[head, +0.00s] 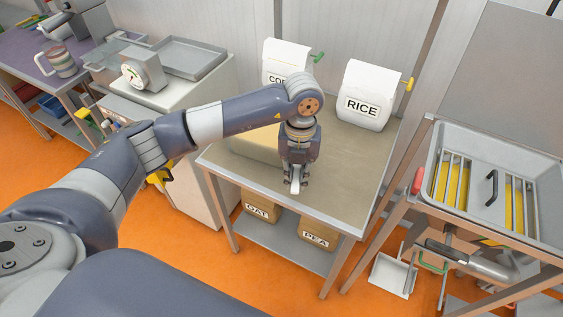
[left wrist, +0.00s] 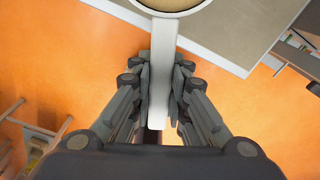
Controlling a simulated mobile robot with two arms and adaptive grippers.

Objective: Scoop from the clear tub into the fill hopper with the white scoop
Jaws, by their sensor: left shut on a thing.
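My left gripper (head: 297,178) is shut on the handle of the white scoop (head: 294,186), above the front part of the metal table. In the left wrist view the white handle (left wrist: 160,80) runs between the two fingers. The scoop's bowl is cut off at the top edge; a tan surface shows inside its rim. A tub with pale yellow contents (head: 256,146) stands on the table behind my left arm, which hides much of it. The fill hopper (head: 436,160), grey with a bar grate and yellow showing below it, is at the right. My right gripper is not in view.
White bins marked RICE (head: 367,97) and, partly hidden, another (head: 285,58) stand at the table's back. Boxes marked OAT (head: 256,208) and PEA (head: 316,236) sit on the lower shelf. The table's right part (head: 345,165) is clear. A scale (head: 143,72) stands left.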

